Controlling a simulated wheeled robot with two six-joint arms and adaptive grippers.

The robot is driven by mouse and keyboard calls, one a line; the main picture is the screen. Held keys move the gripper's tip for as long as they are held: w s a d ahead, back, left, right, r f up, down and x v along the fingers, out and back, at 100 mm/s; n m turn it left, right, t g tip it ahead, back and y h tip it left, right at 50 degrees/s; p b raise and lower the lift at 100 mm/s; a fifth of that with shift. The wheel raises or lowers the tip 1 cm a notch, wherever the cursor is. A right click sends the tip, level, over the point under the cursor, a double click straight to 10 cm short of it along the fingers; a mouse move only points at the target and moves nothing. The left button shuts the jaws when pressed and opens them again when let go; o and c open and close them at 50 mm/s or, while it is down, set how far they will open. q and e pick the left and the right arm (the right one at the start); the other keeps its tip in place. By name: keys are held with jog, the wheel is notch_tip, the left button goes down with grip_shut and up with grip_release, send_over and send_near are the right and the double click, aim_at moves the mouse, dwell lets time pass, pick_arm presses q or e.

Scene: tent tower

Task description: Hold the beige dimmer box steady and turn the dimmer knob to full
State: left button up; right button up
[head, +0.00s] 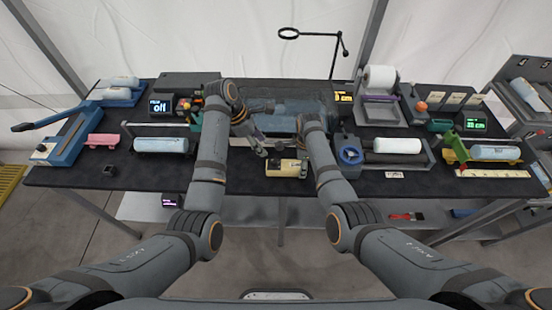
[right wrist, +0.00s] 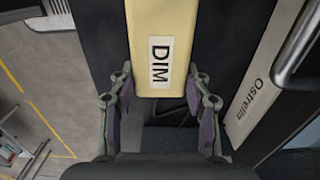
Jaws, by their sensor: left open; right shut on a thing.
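The beige dimmer box (head: 287,172) is on the dark table near its front edge, at the middle of the head view. In the right wrist view, its "DIM" label (right wrist: 160,61) faces the camera. My right gripper (right wrist: 160,100) is shut on the dimmer box, with one finger along each side. In the head view its fingers are mostly hidden by my arm. My left gripper (head: 262,148) is open, just behind and left of the box. A small dark shape on the box's top may be the knob; its setting is too small to tell.
A display reading "off" (head: 160,107) stands at the back left. A blue lever press (head: 62,138) stands at the far left. A blue handwheel device (head: 350,156) stands close right of the box. The table's front strip left of the box is mostly clear.

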aim_at(274, 160)
pick_arm(q)
jog(key=x, duration=1)
jog(key=shift+c, duration=0.2)
grip_shut()
